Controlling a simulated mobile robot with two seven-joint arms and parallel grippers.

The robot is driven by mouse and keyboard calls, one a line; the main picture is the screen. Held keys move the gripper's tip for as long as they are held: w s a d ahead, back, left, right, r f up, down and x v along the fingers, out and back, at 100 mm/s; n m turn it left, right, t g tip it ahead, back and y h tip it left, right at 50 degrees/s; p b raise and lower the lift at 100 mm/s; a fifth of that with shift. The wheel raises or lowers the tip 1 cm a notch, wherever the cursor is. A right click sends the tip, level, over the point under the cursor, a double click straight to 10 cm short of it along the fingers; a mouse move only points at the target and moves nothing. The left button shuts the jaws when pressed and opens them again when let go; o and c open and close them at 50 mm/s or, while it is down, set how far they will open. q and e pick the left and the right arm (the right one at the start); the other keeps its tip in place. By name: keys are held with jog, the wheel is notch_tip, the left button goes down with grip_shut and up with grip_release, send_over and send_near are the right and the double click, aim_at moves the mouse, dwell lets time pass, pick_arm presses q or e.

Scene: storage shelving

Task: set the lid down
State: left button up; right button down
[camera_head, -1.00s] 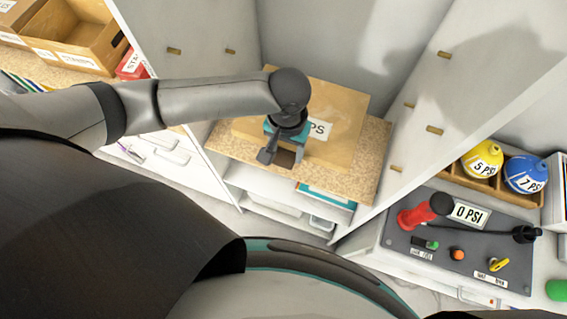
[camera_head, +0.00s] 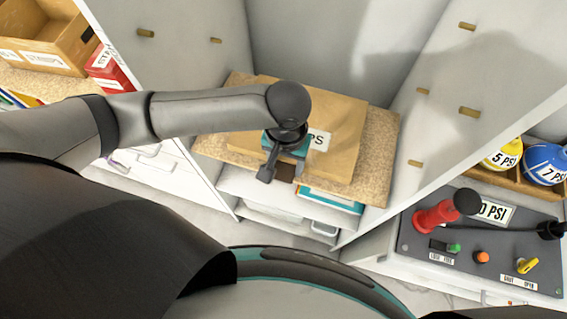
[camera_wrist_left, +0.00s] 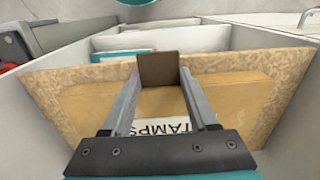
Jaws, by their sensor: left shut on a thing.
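The lid (camera_head: 335,112) is a flat tan panel with a white label, which reads TAMPS in the left wrist view (camera_wrist_left: 225,95). It lies level over a speckled shelf board (camera_head: 375,165); I cannot tell whether it touches the board or hangs just above. My left gripper (camera_head: 284,172) is shut on a dark brown tab (camera_wrist_left: 158,70) at the lid's front edge. The gripper hides part of the label and front edge. My right gripper is not in view.
White side walls with pegs (camera_head: 469,112) flank the board closely. An open tan box (camera_head: 45,40) and a red box (camera_head: 108,70) stand at left. At right is a grey panel with a red handle (camera_head: 435,217). Lower shelves hold teal-edged items (camera_head: 330,200).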

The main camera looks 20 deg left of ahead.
pick_arm(q)
jog(key=shift+f, duration=0.35)
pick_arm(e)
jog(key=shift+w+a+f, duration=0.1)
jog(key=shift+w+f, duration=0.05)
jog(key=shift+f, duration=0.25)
pick_arm(q)
jog(key=o, duration=1.4)
notch_tip(320, 180, up, 12)
jog(key=p, duration=0.3)
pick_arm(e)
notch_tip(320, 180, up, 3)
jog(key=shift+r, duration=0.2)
